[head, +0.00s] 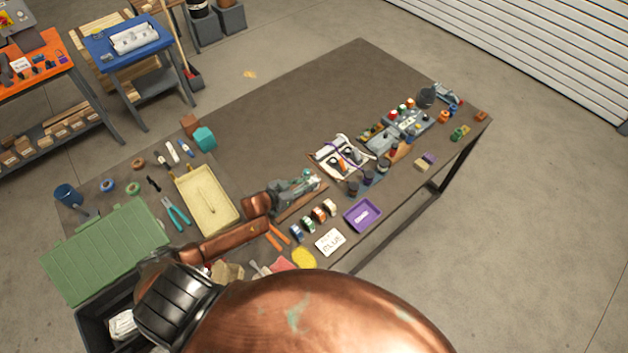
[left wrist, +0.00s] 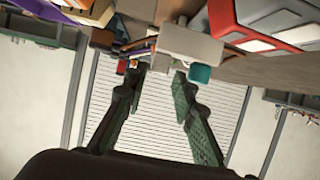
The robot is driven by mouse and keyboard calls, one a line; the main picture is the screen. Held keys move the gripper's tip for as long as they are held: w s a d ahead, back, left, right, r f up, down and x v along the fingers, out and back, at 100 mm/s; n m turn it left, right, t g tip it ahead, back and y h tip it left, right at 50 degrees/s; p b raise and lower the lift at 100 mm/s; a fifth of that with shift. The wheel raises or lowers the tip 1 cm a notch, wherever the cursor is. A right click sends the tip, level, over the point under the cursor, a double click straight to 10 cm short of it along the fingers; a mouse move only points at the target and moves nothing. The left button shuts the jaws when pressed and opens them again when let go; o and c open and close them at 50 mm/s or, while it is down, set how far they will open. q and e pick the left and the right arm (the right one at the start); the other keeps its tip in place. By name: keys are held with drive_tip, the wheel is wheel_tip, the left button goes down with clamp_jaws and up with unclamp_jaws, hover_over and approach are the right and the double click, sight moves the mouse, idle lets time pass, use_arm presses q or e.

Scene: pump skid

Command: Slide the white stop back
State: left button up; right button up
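I cannot pick out the white stop for certain. In the left wrist view a pale block (left wrist: 192,43) lies just beyond the fingertips, with a small teal piece (left wrist: 200,73) beside it. My left gripper (head: 316,181) reaches over the table's near side in the head view, close to a white-framed unit (head: 325,163) with a purple cable. In the left wrist view its two green-padded fingers (left wrist: 160,82) are apart, with nothing held between them. My right gripper is not in view.
The brown table (head: 290,90) is clear at its back. A purple tray (head: 362,215), a white card (head: 330,242) and several small spools lie near the gripper. A grey fixture (head: 400,128) stands to the right. A yellow tray (head: 205,195) and green case (head: 105,250) are left.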

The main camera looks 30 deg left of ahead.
use_arm(q)
drive_tip(key=v, duration=0.8)
